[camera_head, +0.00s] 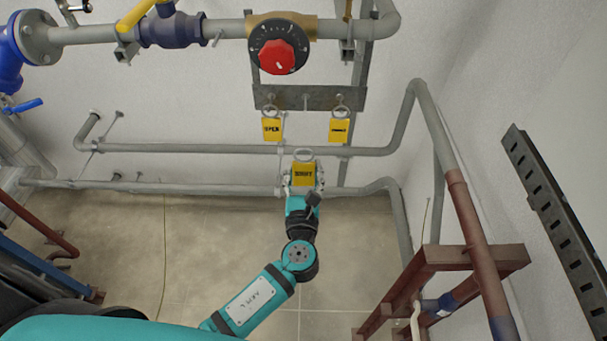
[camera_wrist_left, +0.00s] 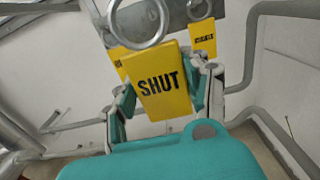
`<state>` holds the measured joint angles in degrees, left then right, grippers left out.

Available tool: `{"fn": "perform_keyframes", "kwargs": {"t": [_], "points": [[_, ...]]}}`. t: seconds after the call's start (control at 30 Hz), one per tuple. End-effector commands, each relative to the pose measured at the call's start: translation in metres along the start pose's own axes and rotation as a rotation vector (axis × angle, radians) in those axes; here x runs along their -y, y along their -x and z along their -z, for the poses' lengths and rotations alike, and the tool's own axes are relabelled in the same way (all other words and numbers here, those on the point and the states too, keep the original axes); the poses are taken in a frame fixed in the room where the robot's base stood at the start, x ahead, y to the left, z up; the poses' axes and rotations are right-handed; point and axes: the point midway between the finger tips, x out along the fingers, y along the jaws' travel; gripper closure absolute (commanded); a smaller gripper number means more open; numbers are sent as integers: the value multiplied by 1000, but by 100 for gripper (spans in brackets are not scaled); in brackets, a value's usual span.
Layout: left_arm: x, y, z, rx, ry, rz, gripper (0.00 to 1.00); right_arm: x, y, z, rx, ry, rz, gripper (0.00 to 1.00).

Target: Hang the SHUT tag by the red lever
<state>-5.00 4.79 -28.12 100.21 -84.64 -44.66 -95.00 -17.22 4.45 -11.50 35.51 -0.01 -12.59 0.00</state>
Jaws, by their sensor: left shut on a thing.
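The yellow SHUT tag (camera_head: 304,174) is in my left gripper (camera_head: 303,187), with its ring upright above the fingers. In the left wrist view the SHUT tag (camera_wrist_left: 160,82) hangs between the fingers of my left gripper (camera_wrist_left: 162,95), its face tilted slightly. It is held below the grey tag rail (camera_head: 310,97). The OPEN tag (camera_head: 271,129) hangs at the left of the rail, and another yellow tag (camera_head: 340,130), its lettering too small to read, hangs at the right. A bare peg shows between them. No red lever is seen; a red knob (camera_head: 278,57) is above the rail. My right gripper is not seen.
A grey pipe (camera_head: 220,149) runs across the wall just below the hanging tags. A yellow-handled valve (camera_head: 172,28) is at the upper left. A brown-red steel frame (camera_head: 440,256) stands at the lower right, and a dark perforated rail (camera_head: 550,215) is at the far right.

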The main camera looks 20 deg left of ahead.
Motion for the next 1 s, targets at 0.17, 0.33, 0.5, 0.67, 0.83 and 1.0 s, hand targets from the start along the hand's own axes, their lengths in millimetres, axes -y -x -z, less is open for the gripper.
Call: {"fn": "perform_keyframes", "kwargs": {"t": [0.17,0.33,0.5,0.67,0.83,1.0], "points": [[0,-6,0,0,0,0,82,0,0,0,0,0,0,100],[0,-11,0,0,1,-1,82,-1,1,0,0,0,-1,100],[0,-16,0,0,1,-1,82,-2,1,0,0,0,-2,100],[0,-21,0,-1,0,-1,82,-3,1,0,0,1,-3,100],[0,-26,0,0,1,-1,82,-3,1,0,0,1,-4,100],[0,-31,0,0,0,-1,82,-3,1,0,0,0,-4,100]]}}
